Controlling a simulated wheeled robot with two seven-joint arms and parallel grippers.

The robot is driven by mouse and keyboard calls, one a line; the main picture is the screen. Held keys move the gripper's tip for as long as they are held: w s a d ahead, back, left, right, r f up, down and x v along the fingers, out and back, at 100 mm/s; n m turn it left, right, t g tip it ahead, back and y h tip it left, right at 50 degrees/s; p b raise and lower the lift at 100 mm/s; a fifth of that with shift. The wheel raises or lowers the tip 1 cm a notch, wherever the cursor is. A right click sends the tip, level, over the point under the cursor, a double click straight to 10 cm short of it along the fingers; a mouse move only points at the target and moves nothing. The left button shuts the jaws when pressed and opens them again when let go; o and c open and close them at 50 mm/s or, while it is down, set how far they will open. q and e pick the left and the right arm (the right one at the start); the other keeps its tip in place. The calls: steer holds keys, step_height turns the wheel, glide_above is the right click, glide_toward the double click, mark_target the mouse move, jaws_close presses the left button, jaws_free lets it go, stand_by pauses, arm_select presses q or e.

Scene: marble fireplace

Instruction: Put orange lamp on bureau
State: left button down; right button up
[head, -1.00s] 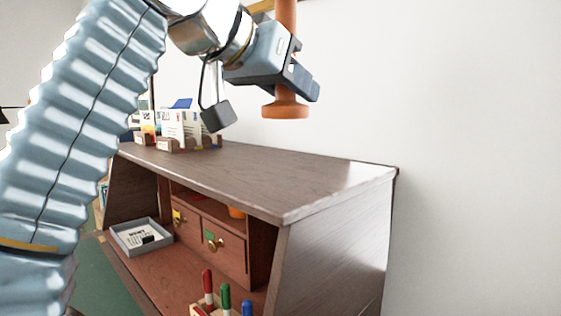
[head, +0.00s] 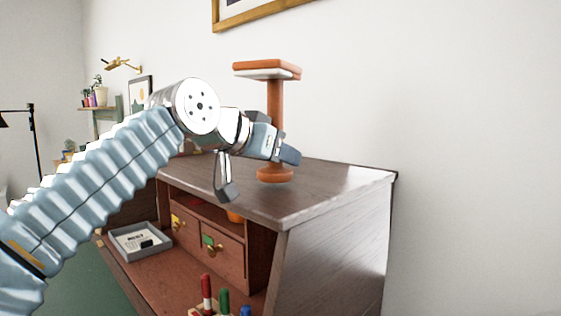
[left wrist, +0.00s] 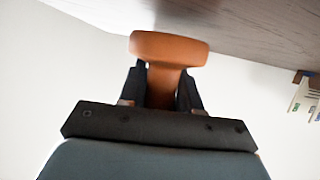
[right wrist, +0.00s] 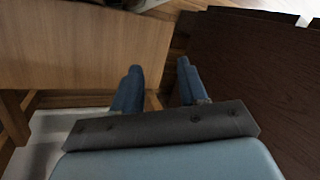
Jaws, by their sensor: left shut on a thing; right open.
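The orange lamp (head: 275,105) has a flat square top with a white underside, a slim stem and a round foot. It stands upright over the bureau's (head: 330,183) dark wooden top. My left gripper (head: 278,149) is shut on the lower stem, just above the foot. In the left wrist view, the lamp's foot (left wrist: 168,47) shows between and beyond the fingers (left wrist: 160,90), near the bureau top (left wrist: 250,25). I cannot tell whether the foot touches the wood. My right gripper (right wrist: 158,82) is open and empty in the right wrist view, away from the lamp.
The bureau top around the lamp is clear on the right. Letters in a holder (left wrist: 306,95) show at the edge of the left wrist view. A grey tray (head: 140,240) and marker pens (head: 207,290) are lower down. A framed picture (head: 255,12) hangs above.

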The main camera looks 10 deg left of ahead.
arm_select(q)
steer(key=shift+f, duration=0.55)
steer(key=shift+f, duration=0.25)
steer(key=c, duration=0.8)
jaws_free()
steer(key=shift+r, duration=0.1)
